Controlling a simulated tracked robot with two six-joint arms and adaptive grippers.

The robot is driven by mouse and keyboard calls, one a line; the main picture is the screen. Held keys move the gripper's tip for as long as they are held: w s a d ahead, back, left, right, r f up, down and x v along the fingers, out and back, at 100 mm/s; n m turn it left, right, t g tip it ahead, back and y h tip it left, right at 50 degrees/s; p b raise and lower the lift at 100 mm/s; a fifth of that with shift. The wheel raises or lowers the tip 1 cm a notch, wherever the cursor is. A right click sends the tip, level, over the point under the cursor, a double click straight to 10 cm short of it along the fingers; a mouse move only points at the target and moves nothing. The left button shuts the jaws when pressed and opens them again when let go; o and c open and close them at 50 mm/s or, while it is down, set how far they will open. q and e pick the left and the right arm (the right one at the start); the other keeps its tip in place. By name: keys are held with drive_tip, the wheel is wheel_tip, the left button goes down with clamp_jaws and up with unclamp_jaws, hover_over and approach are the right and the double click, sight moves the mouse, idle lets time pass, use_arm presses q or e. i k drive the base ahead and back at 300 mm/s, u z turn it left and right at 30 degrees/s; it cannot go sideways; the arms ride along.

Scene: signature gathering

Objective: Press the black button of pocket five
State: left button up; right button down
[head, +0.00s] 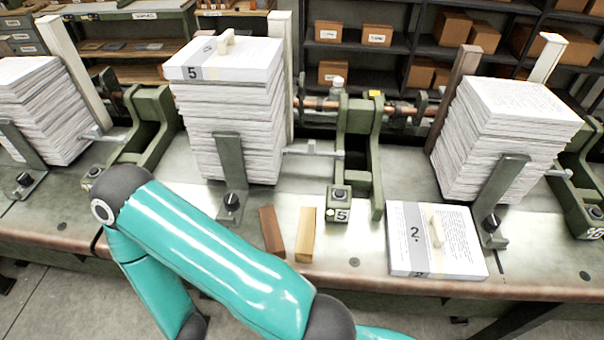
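The pocket-five control box (338,206) is a small green box at the table's front, right of the middle paper stack. It bears a "5" label (342,216) and a small pale light beside it. A dark round button (339,193) shows on its top face. The middle paper stack (235,130) is tall, with a bundle marked "5" on top. A teal arm of mine crosses the lower left, in front of the table. Neither gripper is in view, and nothing touches the control box.
A brown block (271,231) and a tan block (305,235) lie left of the box. A bundle marked "2" (436,240) lies to its right. Black knobs (231,202) (491,223) sit on the stack brackets. The table's front edge is close to my arm.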

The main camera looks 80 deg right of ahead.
sight(338, 194)
drive_tip(key=z, duration=0.1)
drive_tip(key=k, duration=0.5)
drive_tip(key=u, duration=0.85)
drive_tip(key=i, duration=0.7)
drive_tip(key=z, duration=1.4)
drive_tip(key=i, duration=0.15)
drive_tip(key=z, duration=1.9)
